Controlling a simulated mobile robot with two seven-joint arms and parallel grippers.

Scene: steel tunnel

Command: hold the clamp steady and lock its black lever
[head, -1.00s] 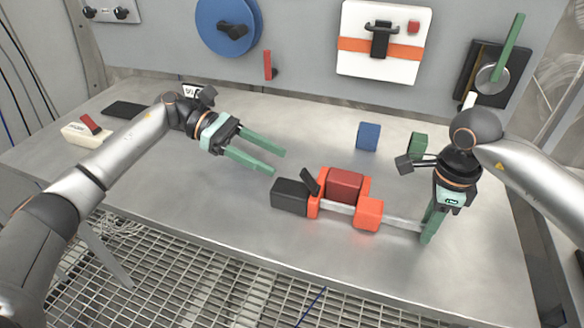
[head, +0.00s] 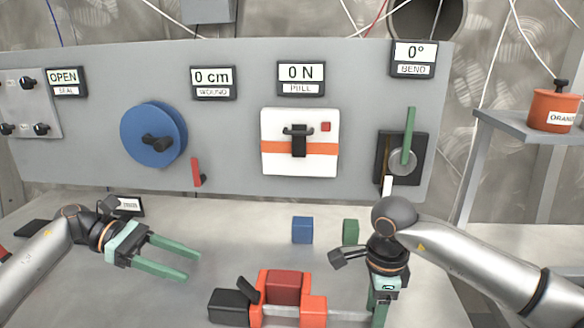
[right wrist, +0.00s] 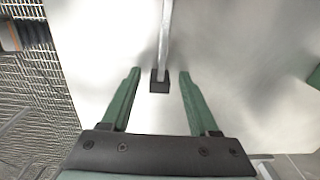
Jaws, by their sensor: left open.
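The clamp lies on the steel bench, low in the head view, with an orange body (head: 313,310), a black handle (head: 229,306) at its left and a steel bar running right. Its black lever (head: 247,290) stands up at a tilt. A dark red block (head: 285,287) sits between the orange parts. My left gripper (head: 193,266) is open and empty, above and left of the handle. My right gripper (head: 377,308) points down at the bar's right end. In the right wrist view its fingers (right wrist: 159,84) are spread either side of the bar's black end (right wrist: 159,81), with gaps on both sides.
A blue block (head: 302,230) and a green block (head: 351,231) stand behind the clamp. The back panel carries a blue wheel (head: 153,134), a white box with an orange band (head: 299,165), a red lever (head: 196,172) and a green-handled switch (head: 408,137). A side shelf holds an orange pot (head: 554,108).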

